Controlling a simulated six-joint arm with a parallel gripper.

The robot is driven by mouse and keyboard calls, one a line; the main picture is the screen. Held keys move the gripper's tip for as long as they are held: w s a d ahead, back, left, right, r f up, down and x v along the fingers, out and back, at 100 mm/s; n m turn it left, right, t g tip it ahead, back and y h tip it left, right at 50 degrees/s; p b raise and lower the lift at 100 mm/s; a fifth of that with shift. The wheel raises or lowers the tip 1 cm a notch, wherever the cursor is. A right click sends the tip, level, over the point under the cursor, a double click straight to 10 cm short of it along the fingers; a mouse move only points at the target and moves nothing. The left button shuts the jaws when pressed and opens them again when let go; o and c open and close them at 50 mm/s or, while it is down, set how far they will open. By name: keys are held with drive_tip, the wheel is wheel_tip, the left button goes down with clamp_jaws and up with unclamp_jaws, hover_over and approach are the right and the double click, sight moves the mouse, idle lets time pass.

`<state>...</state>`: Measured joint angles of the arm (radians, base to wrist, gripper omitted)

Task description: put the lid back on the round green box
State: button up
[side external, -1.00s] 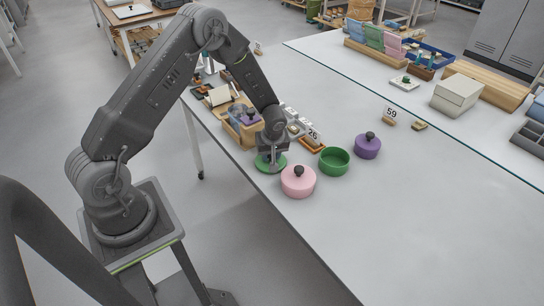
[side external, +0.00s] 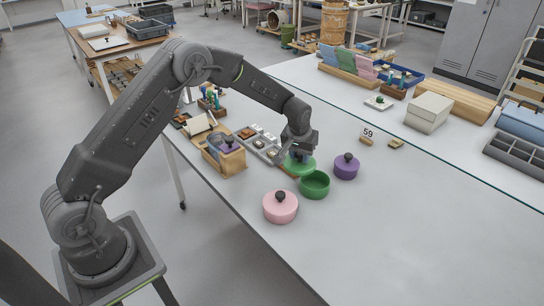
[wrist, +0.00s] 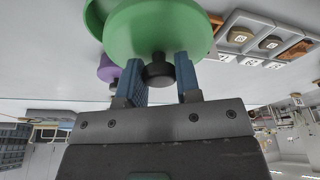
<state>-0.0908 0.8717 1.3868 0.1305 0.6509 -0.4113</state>
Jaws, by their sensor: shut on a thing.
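The round green box (side external: 315,186) stands open on the table, its dark inside showing. My gripper (side external: 300,156) is shut on the dark knob (wrist: 158,73) of the green lid (side external: 302,169). The lid is just behind and left of the box in the side view, partly overlapping its far rim there. It looks roughly level and held above the table; its exact height over the box is unclear. In the wrist view, the blue fingers stand either side of the knob, with the lid (wrist: 150,30) filling the top. A darker green edge shows behind it.
A purple lidded box (side external: 346,168) stands close right of the green box, and a pink one (side external: 280,208) at front left. A compartment tray (side external: 260,146) and a wooden box (side external: 224,158) lie to the left. The table's front right is clear.

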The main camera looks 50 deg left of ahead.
drive_tip(key=w+d+m, duration=0.3)
drive_tip(key=shift+w+d+r+h, duration=0.1)
drive_tip(key=shift+d+r+h, duration=0.2)
drive_tip(key=shift+d+h, duration=0.1)
drive_tip(key=shift+t, duration=0.3)
drive_tip(key=shift+w+d+f, duration=0.1)
drive_tip(key=shift+f, duration=1.5)
drive_tip(key=shift+w+d+f, duration=0.1)
drive_tip(key=shift+f, duration=1.45)
drive_tip(key=shift+f, duration=0.15)
drive_tip(key=o, duration=1.5)
drive_tip(key=shift+r, duration=3.5)
